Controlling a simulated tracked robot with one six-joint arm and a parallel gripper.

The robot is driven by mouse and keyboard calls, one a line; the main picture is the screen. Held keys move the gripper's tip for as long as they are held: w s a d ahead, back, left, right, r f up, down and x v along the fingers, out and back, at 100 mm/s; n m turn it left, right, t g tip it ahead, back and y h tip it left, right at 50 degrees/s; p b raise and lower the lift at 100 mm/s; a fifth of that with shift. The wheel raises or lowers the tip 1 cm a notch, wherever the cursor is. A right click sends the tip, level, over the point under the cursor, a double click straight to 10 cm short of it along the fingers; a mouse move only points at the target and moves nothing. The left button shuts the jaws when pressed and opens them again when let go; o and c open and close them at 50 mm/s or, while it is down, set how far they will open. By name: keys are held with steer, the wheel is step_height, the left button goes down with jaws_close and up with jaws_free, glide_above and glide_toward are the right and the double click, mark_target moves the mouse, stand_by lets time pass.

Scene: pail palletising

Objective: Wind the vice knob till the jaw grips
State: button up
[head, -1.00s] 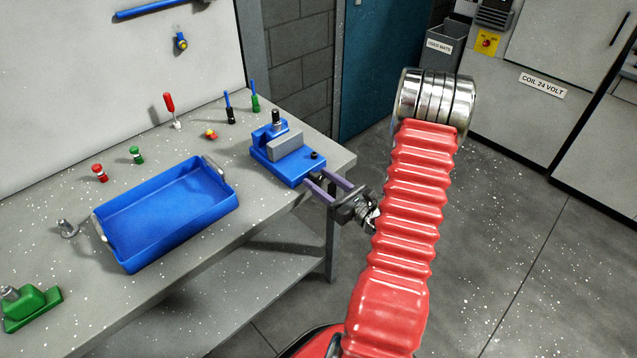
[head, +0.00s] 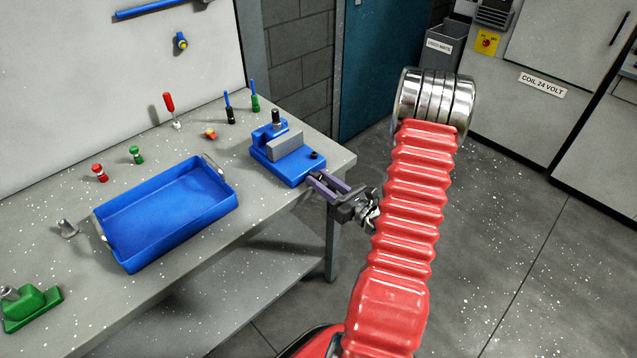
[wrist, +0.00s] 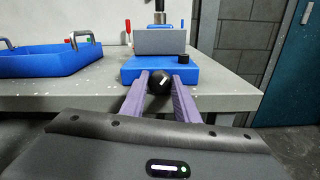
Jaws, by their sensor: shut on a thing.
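The blue vice (head: 287,170) sits at the right end of the grey bench, with a grey jaw block (head: 285,146) on top. It also shows in the wrist view (wrist: 135,75). Its round black knob (wrist: 158,81) with a white mark faces the bench's front edge. My gripper (head: 328,180) reaches in from the right. In the wrist view its two purple fingers (wrist: 159,88) stand one on each side of the knob and are shut on it. In the head view the fingers hide the knob. A second small black knob (wrist: 183,58) is on the vice top.
A blue tray (head: 130,261) stands left of the vice on the bench (head: 250,228). Behind are a red screwdriver (head: 169,104) and several small coloured tools. A green block (head: 36,308) is at the near left. Open floor lies to the right.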

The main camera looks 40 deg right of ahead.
steer(key=shift+m, duration=0.6)
steer(key=shift+o, duration=0.2)
steer(key=o, duration=1)
steer(key=shift+o, duration=0.2)
steer(key=s, duration=1.4)
steer(key=shift+d, duration=0.2)
steer(key=shift+w, duration=0.1)
